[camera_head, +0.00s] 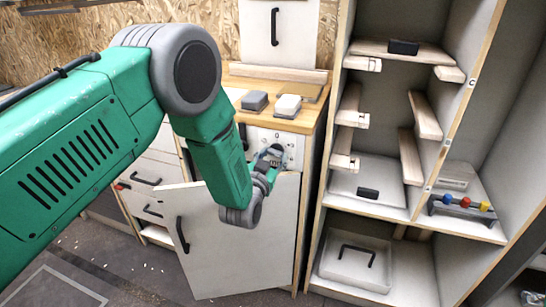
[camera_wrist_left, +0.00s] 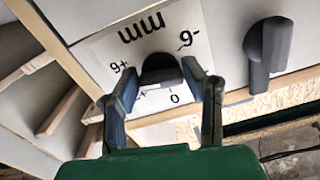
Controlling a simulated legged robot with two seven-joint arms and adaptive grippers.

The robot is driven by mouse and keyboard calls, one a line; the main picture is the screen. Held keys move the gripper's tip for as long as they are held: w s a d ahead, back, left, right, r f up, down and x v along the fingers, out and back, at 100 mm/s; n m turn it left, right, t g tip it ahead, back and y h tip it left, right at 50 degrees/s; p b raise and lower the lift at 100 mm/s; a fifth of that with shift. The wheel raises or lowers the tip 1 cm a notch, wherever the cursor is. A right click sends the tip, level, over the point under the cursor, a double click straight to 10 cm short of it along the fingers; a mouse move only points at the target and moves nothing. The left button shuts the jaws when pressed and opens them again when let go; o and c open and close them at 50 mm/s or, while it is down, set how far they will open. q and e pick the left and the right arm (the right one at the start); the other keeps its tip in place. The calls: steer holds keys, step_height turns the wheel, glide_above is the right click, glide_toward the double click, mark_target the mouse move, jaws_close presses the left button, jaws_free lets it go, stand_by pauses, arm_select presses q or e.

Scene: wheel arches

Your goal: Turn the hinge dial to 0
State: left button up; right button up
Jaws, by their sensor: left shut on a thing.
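The hinge dial (camera_wrist_left: 160,68) is a dark round knob on a white panel (camera_wrist_left: 100,52) in the left wrist view. Around it are printed "mm", a 0 and signed numbers at the sides. My left gripper (camera_wrist_left: 162,90) has one finger on each side of the dial and is shut on it. In the head view my left gripper (camera_head: 270,160) is at the control panel (camera_head: 290,143) under the worktop and hides most of the dial there. Where the dial's pointer stands cannot be told. My right gripper is not in view.
A second dark knob (camera_wrist_left: 268,50) is beside the dial in the wrist view. A white cabinet door (camera_head: 240,250) stands below my left gripper. A worktop (camera_head: 300,122) with two small blocks is above. An open shelf unit (camera_head: 380,205) stands to the right.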

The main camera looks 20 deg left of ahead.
arm_select(q)
steer(key=n, duration=0.2)
steer(key=r+n, duration=0.1)
steer(key=n, duration=0.1)
steer(key=shift+w+n, duration=0.2)
steer(key=shift+n, duration=0.1)
steer(key=n, duration=0.5)
steer(key=shift+n, duration=0.3)
steer(key=n+b, duration=0.1)
steer(key=n, duration=0.3)
steer(key=shift+a+f+n+b, duration=0.1)
steer(key=shift+n+b, duration=0.2)
steer(key=shift+b, duration=0.1)
steer(key=n+b, duration=0.2)
steer(key=n, duration=0.2)
steer(key=shift+f+n, duration=0.1)
steer(key=shift+n, duration=0.3)
steer(key=shift+a+n, duration=0.1)
steer(key=shift+n, duration=0.2)
steer(key=shift+s, duration=0.1)
steer(key=o, duration=1)
steer(key=shift+f, duration=0.1)
steer(key=shift+o, duration=0.8)
steer(key=shift+a, duration=0.1)
